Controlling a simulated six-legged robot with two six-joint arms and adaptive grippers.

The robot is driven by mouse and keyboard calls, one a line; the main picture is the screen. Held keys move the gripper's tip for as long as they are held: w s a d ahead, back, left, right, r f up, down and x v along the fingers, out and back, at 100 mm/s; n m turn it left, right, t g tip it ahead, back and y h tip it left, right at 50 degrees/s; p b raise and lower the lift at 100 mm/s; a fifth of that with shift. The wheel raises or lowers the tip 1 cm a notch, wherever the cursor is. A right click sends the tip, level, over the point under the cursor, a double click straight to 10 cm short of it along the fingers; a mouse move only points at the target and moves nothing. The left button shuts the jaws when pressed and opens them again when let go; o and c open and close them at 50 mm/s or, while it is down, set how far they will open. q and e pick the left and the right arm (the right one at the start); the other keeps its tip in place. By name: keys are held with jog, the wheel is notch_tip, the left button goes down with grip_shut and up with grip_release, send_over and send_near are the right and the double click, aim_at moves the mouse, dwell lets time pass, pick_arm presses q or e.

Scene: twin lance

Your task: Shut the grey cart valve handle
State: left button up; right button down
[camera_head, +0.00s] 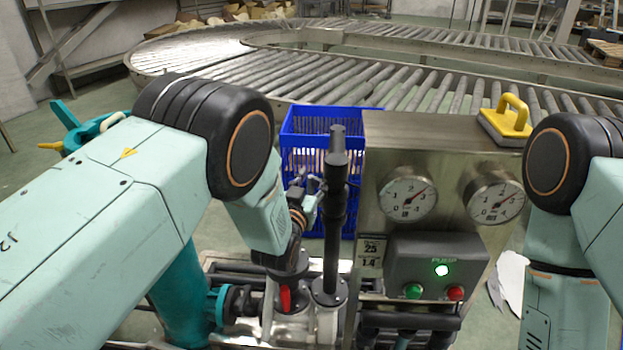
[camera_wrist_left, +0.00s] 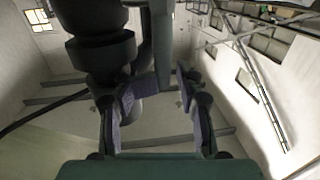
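A red valve lever (camera_head: 285,298) stands upright on a pale valve body low on the cart, below my left wrist. I take it for the cart valve handle; no plainly grey handle can be made out. My left gripper (camera_head: 314,190) is beside a black upright lance (camera_head: 336,205), partly hidden by my own arm. In the left wrist view the two fingers of my left gripper (camera_wrist_left: 155,92) stand apart, with a grey bar (camera_wrist_left: 162,40) between or just beyond them. Contact cannot be told. My right gripper is out of view.
A metal panel with two gauges (camera_head: 408,197) and a control box (camera_head: 435,268) with a lit green lamp stands right of the lance. A blue crate (camera_head: 300,140) is behind it. A yellow-handled tool (camera_head: 508,120) rests on the panel top. A roller conveyor (camera_head: 420,85) runs behind.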

pick_arm(q)
jog(key=shift+w+a+r, duration=0.3)
jog(key=shift+r, duration=0.1)
jog(key=shift+c, duration=2.3)
jog(key=shift+d+r, duration=0.1)
jog(key=shift+d, duration=0.05)
grip_shut()
jog(key=shift+s+f+t+b, duration=0.3)
jog(key=shift+t+b, duration=0.4)
jog(key=shift+b, duration=0.15)
jog(key=shift+f, duration=0.1)
jog(key=shift+o, duration=2.2)
grip_release()
